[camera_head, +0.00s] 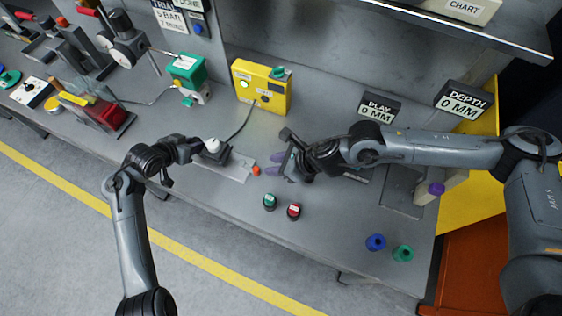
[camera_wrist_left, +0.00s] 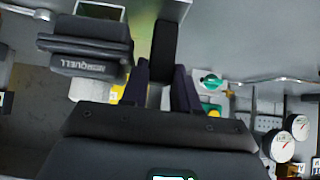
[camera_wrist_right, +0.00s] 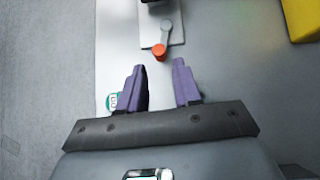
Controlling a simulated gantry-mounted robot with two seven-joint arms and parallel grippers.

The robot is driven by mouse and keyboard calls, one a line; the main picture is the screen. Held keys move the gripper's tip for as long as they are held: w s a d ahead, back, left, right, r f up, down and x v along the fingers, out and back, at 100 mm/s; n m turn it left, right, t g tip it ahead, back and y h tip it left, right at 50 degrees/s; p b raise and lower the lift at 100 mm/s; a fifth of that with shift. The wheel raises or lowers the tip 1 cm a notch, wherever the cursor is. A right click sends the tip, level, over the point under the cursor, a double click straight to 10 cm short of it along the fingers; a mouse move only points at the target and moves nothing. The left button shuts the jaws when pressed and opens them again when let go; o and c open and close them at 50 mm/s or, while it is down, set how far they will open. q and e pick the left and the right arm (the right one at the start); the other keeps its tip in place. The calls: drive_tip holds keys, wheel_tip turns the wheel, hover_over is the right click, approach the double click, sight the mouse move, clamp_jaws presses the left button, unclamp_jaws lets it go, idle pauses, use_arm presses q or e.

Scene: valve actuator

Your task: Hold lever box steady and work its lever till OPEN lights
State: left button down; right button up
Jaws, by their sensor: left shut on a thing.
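The lever box (camera_head: 215,158) is a dark block with a white dome, on a pale plate (camera_head: 229,168) on the bench. Its short grey lever (camera_wrist_right: 166,27) ends in an orange knob (camera_head: 256,170), also seen in the right wrist view (camera_wrist_right: 159,51). My left gripper (camera_head: 198,150) is at the box's left side, shut on its dark body; the left wrist view shows a dark block (camera_wrist_left: 164,45) between the fingers. My right gripper (camera_head: 276,164) is open and empty just right of the knob, its purple fingers pointing toward it. No OPEN light can be made out.
A yellow box (camera_head: 262,90) stands behind, with a cable running to the lever box. A green capped piece (camera_head: 269,202) and a red one (camera_head: 294,210) stand near the front edge. Blue (camera_head: 375,242) and green (camera_head: 402,253) pieces are farther right. The bench between is clear.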

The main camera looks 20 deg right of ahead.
use_arm(q)
drive_tip(key=shift+s+a+f, duration=0.1)
drive_tip(key=shift+f, duration=0.2)
use_arm(e)
drive_tip(key=shift+v, duration=1.1)
use_arm(q)
drive_tip(key=c, duration=0.9)
unclamp_jaws()
drive_tip(key=shift+o, duration=0.6)
drive_tip(key=shift+r, duration=0.15)
drive_tip(key=shift+r, duration=0.15)
